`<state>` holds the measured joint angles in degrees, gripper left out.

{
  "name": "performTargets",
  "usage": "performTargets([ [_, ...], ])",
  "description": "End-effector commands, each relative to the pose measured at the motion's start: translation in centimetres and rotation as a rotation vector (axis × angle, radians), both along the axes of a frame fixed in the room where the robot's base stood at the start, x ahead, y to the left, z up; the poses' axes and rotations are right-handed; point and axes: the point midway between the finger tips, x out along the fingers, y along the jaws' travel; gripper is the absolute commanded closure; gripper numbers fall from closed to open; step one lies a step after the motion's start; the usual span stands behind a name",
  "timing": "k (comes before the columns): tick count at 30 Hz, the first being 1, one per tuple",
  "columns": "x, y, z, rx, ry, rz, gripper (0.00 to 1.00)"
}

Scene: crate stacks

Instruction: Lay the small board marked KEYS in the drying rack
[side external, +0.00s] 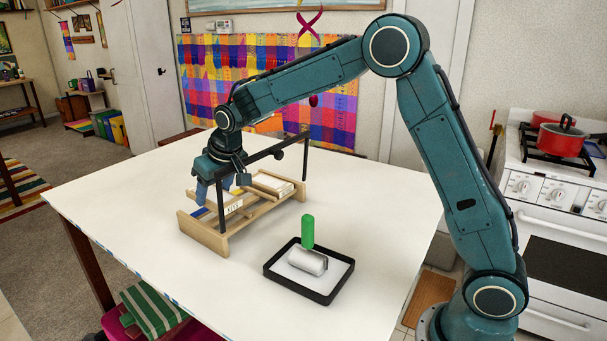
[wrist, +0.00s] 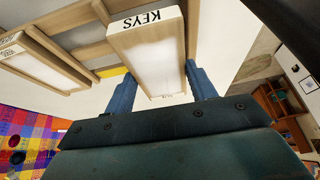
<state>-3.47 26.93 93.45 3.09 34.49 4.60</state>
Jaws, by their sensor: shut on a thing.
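The small board marked KEYS (wrist: 148,62) has a white top and a pale wood edge with black letters. In the wrist view it lies between the two blue fingers of my gripper (wrist: 161,88), which is shut on it. In the side view my gripper (side external: 221,190) is low over the wooden drying rack (side external: 206,237), and the lettered edge of the board (side external: 234,207) shows at the rack's near side. I cannot tell whether the board rests on the rack's slats or hangs just above them.
Another white board (wrist: 40,62) lies in the rack beside the KEYS board. A dark bar on posts (side external: 278,149) stands over the rack. A black tray (side external: 285,287) with a green-handled roller (side external: 308,232) stands at the front right. The white table (side external: 130,205) is clear to the left.

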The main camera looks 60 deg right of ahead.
Motion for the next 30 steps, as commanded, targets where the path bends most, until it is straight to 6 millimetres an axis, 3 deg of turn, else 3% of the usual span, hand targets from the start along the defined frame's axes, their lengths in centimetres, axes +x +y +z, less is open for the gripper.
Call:
performTargets([
  [1,-0.86,-0.21,-2.87,-0.006,0.054,-0.002,0.68],
  [26,-1.07,-0.29,-3.46,-0.006,0.056,-0.003,0.68],
  [27,-1.07,-0.29,-3.46,-0.006,0.056,-0.003,0.40],
  [30,-1.08,-0.29,-3.47,-0.006,0.056,-0.004,0.21],
])
